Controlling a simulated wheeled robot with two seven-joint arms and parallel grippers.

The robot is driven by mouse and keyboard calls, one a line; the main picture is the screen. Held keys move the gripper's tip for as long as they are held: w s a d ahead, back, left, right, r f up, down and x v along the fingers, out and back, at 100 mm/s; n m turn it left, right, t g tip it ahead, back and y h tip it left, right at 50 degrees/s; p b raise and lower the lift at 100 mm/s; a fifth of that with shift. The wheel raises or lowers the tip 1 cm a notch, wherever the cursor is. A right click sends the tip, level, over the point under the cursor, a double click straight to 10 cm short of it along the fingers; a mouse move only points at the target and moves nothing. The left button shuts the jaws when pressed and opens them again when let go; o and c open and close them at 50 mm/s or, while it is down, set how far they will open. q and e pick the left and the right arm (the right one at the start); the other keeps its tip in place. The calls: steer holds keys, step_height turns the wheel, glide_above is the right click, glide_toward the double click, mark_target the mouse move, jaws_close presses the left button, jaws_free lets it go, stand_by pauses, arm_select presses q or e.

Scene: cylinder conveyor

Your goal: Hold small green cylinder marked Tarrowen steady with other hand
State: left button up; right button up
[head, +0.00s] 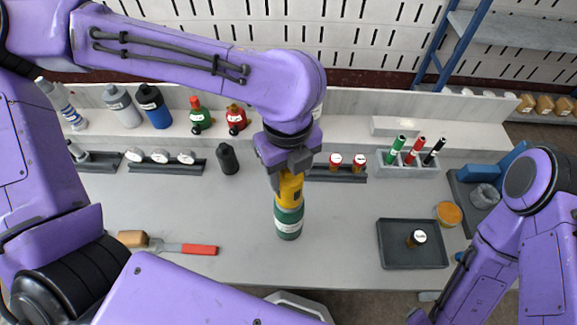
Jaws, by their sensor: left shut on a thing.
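A small green cylinder (289,222) with a white label band stands on the grey table near the middle; the label is too small to read. My left gripper (289,188) comes down on it from above and is shut on its upper end. Yellow parts show between the grey gripper body and the green cylinder, and the fingers hide the cylinder's top. The cylinder looks upright. My right arm shows at the right edge, but its gripper is not in view.
A red-handled tool (190,249) lies at the left. Bottles, including a green one (199,118) and a red one (236,119), line the back shelf. A marker rack (413,165) stands at back right.

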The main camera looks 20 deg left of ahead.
arm_select(q)
steer(key=c, duration=0.5)
steer(key=o, duration=0.9)
steer(key=shift+o, duration=0.2)
steer(key=shift+p, duration=0.3)
steer(key=shift+s+d, duration=0.1)
steer(key=shift+d, duration=0.05)
